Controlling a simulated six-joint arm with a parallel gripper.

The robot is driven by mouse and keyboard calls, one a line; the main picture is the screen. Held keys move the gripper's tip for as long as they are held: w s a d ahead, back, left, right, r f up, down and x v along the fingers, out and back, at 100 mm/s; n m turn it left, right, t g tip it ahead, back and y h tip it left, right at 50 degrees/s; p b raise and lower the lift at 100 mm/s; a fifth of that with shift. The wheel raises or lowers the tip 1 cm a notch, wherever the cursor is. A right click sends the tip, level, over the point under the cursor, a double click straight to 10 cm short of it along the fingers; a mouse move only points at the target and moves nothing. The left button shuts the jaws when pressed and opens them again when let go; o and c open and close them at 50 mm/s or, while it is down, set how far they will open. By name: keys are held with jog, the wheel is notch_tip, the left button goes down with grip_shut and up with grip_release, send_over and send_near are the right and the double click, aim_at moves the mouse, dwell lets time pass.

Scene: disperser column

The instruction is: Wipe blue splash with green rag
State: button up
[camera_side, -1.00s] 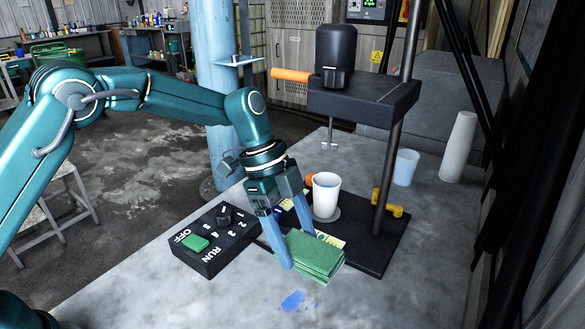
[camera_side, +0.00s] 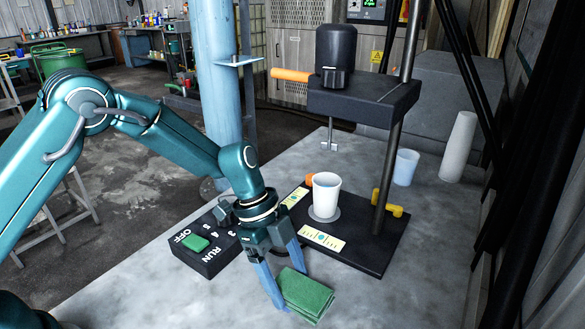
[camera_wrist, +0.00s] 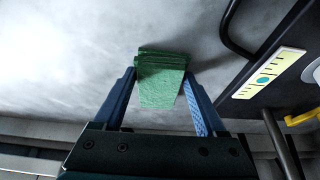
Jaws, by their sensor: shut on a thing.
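The green rag (camera_side: 306,294) is a folded stack near the front of the grey table. My gripper (camera_side: 287,278) is shut on the rag, with its blue fingers on either side of it. In the wrist view the rag (camera_wrist: 161,78) sits between the two fingertips (camera_wrist: 160,85). The blue splash is not visible in either current view; the rag and gripper are over the area where it showed earlier. I cannot tell whether the rag touches the table.
The disperser's black base (camera_side: 385,240) stands just behind the rag, with a white cup (camera_side: 326,194) on it. A black switch box (camera_side: 205,255) is to the left. A blue cup (camera_side: 405,167) and white cone (camera_side: 459,146) stand farther back. The table's front right is clear.

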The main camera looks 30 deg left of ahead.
jog(key=shift+s, duration=0.7)
jog(key=shift+w, duration=2)
jog(key=shift+s+r, duration=0.1)
jog(key=shift+r, duration=4)
